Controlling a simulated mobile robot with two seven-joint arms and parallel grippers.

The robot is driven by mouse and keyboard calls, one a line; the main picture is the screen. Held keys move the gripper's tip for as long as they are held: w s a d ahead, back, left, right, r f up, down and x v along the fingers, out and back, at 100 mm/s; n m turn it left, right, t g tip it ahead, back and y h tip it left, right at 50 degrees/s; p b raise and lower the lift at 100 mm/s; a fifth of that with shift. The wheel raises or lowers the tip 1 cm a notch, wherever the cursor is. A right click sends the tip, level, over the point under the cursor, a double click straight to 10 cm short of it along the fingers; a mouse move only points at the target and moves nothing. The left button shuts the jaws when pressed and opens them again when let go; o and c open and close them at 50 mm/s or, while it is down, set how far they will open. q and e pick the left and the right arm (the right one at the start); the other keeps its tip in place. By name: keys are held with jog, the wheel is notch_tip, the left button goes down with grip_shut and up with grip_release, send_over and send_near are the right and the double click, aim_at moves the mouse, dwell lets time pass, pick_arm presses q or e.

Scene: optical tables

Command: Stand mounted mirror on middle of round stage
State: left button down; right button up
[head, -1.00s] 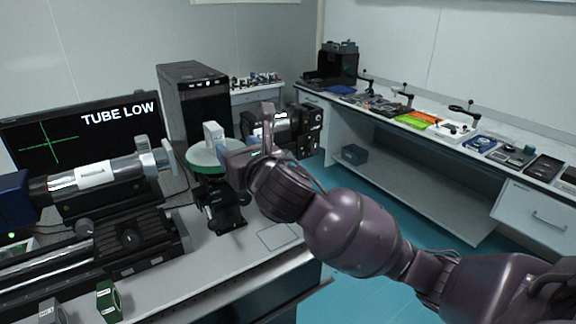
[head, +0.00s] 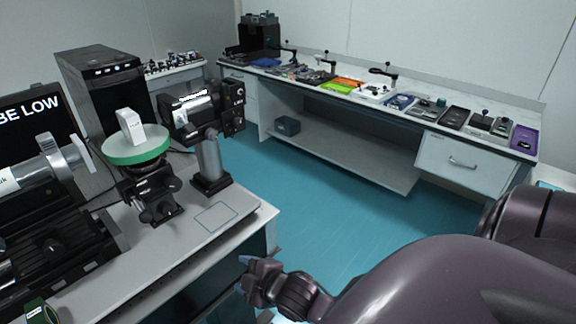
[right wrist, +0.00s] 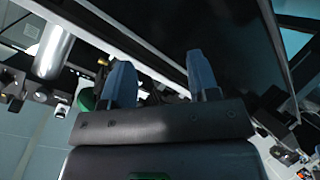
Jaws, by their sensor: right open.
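The mounted mirror (head: 130,126), a small white block-like piece, stands upright on the green-rimmed round stage (head: 137,152) in the head view. It looks near the middle of the disc, toward the back. The stage sits on a black mount on the left table. My right gripper (head: 247,274) is low in front of that table's right edge, well apart from stage and mirror. In the right wrist view its two blue fingers (right wrist: 160,80) are spread with nothing between them. My left gripper is not in view.
A black camera-like device (head: 203,108) on a post stands right of the stage. A black computer tower (head: 103,90) and a screen (head: 33,117) stand behind and left. An outlined square (head: 216,217) on the table is bare. Open blue floor (head: 300,205) separates the tables.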

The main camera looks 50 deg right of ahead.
jog(key=s+d+f+m+g+h, duration=0.1)
jog(key=s+d+f+m, duration=0.1)
jog(key=s+f+m, duration=0.6)
jog(key=s+m, duration=0.2)
jog(key=s, duration=0.1)
jog(key=shift+s+f, duration=0.15)
jog(key=shift+f, duration=0.2)
dwell(0.5)
